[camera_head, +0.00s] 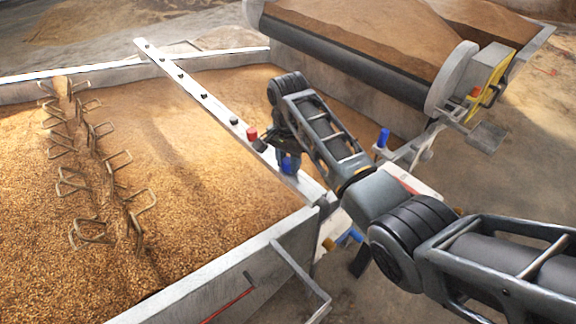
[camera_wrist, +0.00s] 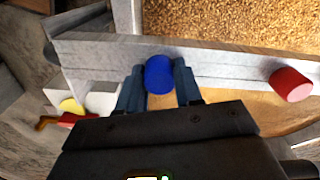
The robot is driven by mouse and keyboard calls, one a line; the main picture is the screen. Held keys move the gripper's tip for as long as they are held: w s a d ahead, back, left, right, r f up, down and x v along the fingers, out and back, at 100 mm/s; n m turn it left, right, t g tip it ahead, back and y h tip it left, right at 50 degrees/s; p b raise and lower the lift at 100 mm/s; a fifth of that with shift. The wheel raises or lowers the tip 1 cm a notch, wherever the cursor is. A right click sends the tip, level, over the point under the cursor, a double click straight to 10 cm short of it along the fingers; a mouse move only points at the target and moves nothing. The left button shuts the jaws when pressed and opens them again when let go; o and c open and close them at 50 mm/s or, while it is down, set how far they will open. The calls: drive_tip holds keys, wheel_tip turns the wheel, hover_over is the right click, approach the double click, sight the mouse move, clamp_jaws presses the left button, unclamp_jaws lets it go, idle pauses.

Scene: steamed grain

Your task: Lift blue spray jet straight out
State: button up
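The blue spray jet (camera_wrist: 159,74) is a short blue cylinder at the pale bar (camera_wrist: 235,62) in the wrist view. My gripper (camera_wrist: 160,80) has one dark finger on each side of it, with no clear gap, and looks shut on it. In the head view the blue jet (camera_head: 287,164) shows partly below my gripper (camera_head: 284,150), near the right end of the bar. The jet's lower end is hidden, and I see no clear space between it and the bar.
Grain fills the bin (camera_head: 60,230), with wire hoops (camera_head: 75,190) at left. A roller machine (camera_head: 350,55) stands behind. Another blue piece (camera_head: 383,138) is at right.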

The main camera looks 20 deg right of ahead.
sight(288, 160)
drive_tip(key=c, duration=0.5)
drive_tip(key=shift+r, duration=0.1)
drive_tip(key=shift+r, duration=0.6)
wheel_tip(288, 160, up, 2)
drive_tip(key=shift+w+r, duration=0.1)
drive_tip(key=shift+r, duration=0.05)
drive_tip(key=shift+s+d+r+p, duration=0.4)
drive_tip(key=shift+s+d+r, duration=0.6)
drive_tip(key=shift+d, duration=0.8)
drive_tip(key=shift+s+d+r+p, duration=0.4)
drive_tip(key=shift+s+d+r, duration=0.15)
drive_tip(key=shift+d+r, duration=1.05)
drive_tip(key=shift+s+d+r+p, duration=0.4)
drive_tip(key=shift+s+d+r, duration=0.55)
drive_tip(key=shift+d, duration=1)
drive_tip(key=shift+w+r, duration=0.1)
drive_tip(key=shift+w, duration=0.05)
